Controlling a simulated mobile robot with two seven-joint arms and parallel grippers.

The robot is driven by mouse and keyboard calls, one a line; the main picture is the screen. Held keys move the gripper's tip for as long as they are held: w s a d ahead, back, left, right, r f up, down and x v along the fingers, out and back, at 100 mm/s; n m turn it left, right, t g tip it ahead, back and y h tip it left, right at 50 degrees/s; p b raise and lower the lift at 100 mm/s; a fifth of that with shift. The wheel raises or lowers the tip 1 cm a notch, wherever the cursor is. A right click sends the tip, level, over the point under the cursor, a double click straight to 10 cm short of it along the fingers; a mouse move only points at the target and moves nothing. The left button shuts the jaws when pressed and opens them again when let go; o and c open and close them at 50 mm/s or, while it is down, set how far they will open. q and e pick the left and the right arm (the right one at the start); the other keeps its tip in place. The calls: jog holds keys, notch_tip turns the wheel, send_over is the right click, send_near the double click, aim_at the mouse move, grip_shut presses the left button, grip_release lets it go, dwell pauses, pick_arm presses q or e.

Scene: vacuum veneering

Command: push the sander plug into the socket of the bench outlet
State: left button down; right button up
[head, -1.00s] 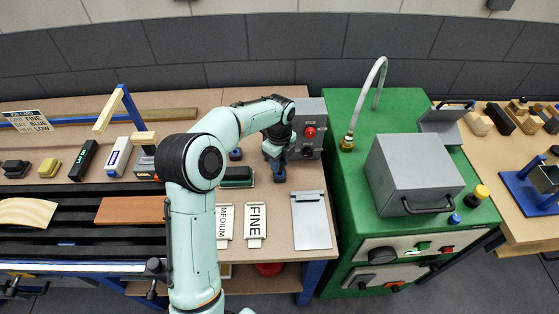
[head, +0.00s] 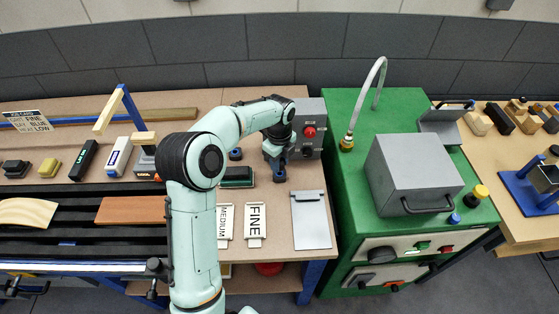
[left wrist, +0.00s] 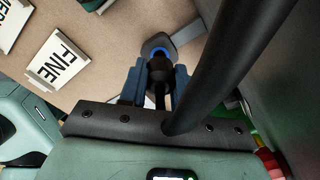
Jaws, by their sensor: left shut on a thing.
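The bench outlet (head: 311,117) is a grey box with a red button on the bench. A dark round socket (head: 307,152) is low on its front. My left gripper (head: 279,165) is just left of the socket, pointing down, apart from the socket face. In the left wrist view its blue fingers (left wrist: 157,70) are shut on the black sander plug (left wrist: 159,68). A dark piece with a blue ring (left wrist: 157,44) shows at the fingertips; I cannot tell whether it belongs to the plug. My right gripper is in neither view.
A green block (head: 237,176) lies left of my gripper. FINE (head: 255,220) and MEDIUM (head: 225,222) cards and a grey plate (head: 311,220) lie in front. A green cabinet (head: 343,205) with a grey box (head: 413,175) stands right. A thick black hose (left wrist: 235,60) crosses the wrist view.

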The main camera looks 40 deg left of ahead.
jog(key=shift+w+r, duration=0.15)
pick_arm(q)
jog(key=shift+f, duration=1.45)
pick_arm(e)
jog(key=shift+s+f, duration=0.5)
pick_arm(q)
jog(key=c, duration=0.7)
grip_release()
jog(key=shift+r, duration=0.1)
notch_tip(320, 180, up, 12)
jog(key=shift+w+p, duration=0.1)
jog(key=shift+p, duration=0.4)
jog(key=shift+r, duration=0.65)
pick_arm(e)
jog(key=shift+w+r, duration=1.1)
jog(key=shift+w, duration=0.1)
